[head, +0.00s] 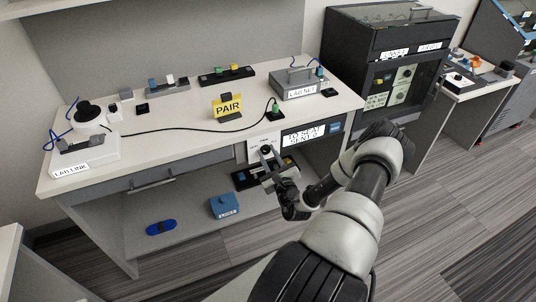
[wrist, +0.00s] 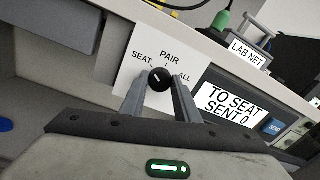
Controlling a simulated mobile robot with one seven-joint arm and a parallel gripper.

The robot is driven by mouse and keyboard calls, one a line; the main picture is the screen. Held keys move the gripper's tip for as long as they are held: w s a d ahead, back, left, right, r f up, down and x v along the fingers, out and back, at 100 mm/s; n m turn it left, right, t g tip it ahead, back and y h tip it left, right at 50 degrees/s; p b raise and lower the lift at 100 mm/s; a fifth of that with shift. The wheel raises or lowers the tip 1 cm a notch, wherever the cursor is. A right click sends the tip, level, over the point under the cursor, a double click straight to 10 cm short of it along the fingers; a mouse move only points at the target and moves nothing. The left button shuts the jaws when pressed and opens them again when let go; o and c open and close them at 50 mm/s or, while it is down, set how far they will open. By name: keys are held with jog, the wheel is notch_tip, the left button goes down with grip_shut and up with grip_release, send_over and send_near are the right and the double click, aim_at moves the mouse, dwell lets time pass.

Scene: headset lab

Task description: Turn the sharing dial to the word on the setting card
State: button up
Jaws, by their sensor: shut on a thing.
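The sharing dial (wrist: 160,80) is a round black knob on a white plate on the desk's front. The words SEAT, PAIR and ALL run left to right above it. A short pale mark on the knob seems to lean toward SEAT. My gripper (head: 274,165) is shut on the knob, one finger on each side in the wrist view. The yellow setting card (head: 228,106) stands on the desk and reads PAIR. The display (wrist: 231,106) right of the dial reads TO SEAT, SENT 0.
A blue button (wrist: 272,127) sits right of the display. The desk top (head: 182,118) above carries a LAB NET box (head: 300,84), a LAB LINK unit (head: 84,158) and a black cable. A blue box (head: 224,207) stands on the lower shelf.

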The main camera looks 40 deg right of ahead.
jog(key=m+p, duration=0.2)
jog(key=m, duration=0.3)
jog(key=shift+r+m, duration=0.1)
jog(key=shift+m, duration=0.3)
jog(key=m, duration=0.4)
jog(key=shift+s+d+m+y+p, duration=0.1)
jog(key=shift+m+y+p, duration=0.2)
jog(key=shift+m+p, duration=0.1)
jog(key=o, duration=1)
jog(key=shift+o, duration=0.2)
jog(key=p+v, duration=0.1)
jog(key=v, duration=1.6)
jog(key=shift+s+r, duration=0.2)
jog(key=shift+w+r, duration=0.1)
